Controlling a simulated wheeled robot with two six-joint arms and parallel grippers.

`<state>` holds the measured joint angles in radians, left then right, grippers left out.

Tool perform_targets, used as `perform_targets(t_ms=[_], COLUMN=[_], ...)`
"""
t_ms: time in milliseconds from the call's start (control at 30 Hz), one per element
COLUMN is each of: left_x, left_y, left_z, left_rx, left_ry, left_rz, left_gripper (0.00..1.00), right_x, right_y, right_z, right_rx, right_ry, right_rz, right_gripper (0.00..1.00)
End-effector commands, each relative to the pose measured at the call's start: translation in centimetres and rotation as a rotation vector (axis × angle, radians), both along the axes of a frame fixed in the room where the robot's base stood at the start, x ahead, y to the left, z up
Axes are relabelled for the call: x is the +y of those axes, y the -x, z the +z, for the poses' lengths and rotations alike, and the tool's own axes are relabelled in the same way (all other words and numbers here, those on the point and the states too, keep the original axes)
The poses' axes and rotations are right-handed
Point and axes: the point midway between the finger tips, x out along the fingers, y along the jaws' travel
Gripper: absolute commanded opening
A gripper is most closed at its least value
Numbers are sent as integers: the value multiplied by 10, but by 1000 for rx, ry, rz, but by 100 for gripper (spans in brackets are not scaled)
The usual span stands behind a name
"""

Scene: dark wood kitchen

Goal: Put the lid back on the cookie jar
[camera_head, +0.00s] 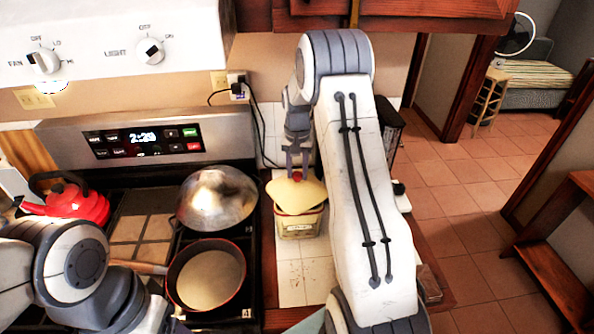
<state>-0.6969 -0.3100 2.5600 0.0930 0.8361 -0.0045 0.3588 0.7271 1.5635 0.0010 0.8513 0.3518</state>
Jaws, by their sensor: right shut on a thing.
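The cookie jar (300,224) is a squarish, cream-coloured container with a printed front. It stands on the tiled counter right of the stove. Its pale yellow lid (297,195) has a red knob and lies over the jar's top, a little to the left and back. I cannot tell whether lid and jar touch all round. My right gripper (298,168) points down from above and is shut on the lid's knob. The jar's opening is mostly hidden under the lid. My left arm's links show at the lower left, but its gripper is out of view.
A stove (140,232) on the left holds a red kettle (72,203), a metal wok (217,198) and a pan (207,280). A dark appliance (389,122) stands partly hidden behind my right arm. Bare tiled counter (305,278) lies in front of the jar.

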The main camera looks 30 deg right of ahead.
Motion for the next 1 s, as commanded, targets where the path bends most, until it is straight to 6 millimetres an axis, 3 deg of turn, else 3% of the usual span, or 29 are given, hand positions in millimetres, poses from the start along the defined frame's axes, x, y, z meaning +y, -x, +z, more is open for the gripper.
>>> perform_targets(t_ms=[933, 967, 1000], left_x=[0, 0, 0], left_y=[0, 0, 0], left_z=[2, 2, 2], left_rx=[0, 0, 0], left_ry=[0, 0, 0], left_rz=[0, 0, 0], left_gripper=[70, 70, 70], right_x=[0, 0, 0], right_y=[0, 0, 0], right_z=[-1, -1, -1], right_rx=[-1, -1, -1], right_ry=[1, 1, 1], right_rz=[0, 0, 0], right_gripper=[0, 52, 67])
